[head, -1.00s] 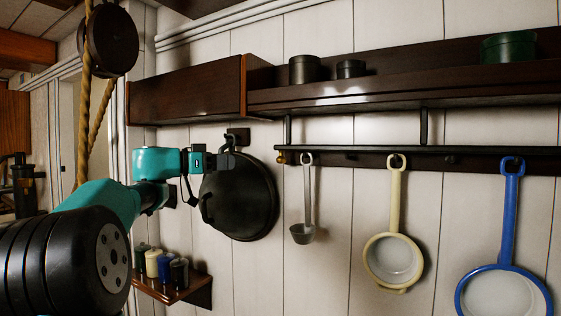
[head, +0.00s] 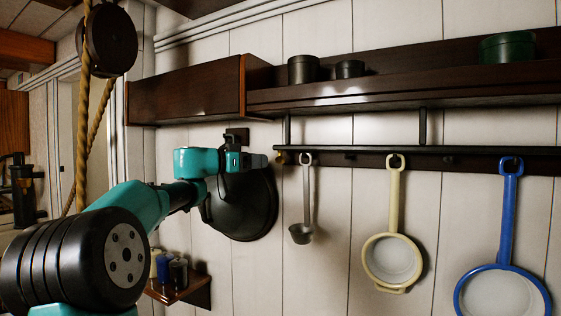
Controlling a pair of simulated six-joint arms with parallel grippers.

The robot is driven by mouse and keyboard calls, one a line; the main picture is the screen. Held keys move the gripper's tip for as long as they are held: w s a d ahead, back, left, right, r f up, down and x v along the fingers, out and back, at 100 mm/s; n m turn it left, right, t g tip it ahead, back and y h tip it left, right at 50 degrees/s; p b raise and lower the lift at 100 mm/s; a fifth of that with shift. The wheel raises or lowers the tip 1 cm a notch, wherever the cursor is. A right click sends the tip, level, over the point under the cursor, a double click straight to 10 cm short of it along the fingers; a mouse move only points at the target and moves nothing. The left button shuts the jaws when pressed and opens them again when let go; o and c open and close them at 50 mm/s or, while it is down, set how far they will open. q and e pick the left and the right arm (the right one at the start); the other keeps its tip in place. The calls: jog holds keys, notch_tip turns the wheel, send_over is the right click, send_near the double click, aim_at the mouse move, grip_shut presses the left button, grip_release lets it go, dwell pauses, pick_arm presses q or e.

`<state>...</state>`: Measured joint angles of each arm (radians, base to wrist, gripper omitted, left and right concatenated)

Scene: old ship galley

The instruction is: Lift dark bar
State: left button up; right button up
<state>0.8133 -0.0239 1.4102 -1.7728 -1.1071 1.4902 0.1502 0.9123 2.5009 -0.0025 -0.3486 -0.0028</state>
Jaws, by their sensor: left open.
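The dark bar (head: 330,150) is a long black rail that runs level under the shelf and out past the right edge in the head view. A brass-coloured knob (head: 281,158) shows near its left end. My left gripper (head: 262,160) is open and just left of that end, in front of the upper part of a dark round lid. From this angle I cannot tell whether it touches the bar. Its fingers look dark and small. My right gripper is not in view.
A small ladle (head: 302,234), a cream strainer (head: 392,258) and a blue strainer (head: 507,218) hang at the bar. The dark lid (head: 245,210) hangs on the wall. Tins stand on the shelf (head: 400,88) above. Small jars sit on a lower ledge (head: 184,291).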

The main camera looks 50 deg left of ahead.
aim_at(276, 160)
pick_arm(q)
jog(key=x, duration=0.8)
jog(key=shift+c, duration=0.3)
jog(key=shift+f, duration=0.1)
grip_shut()
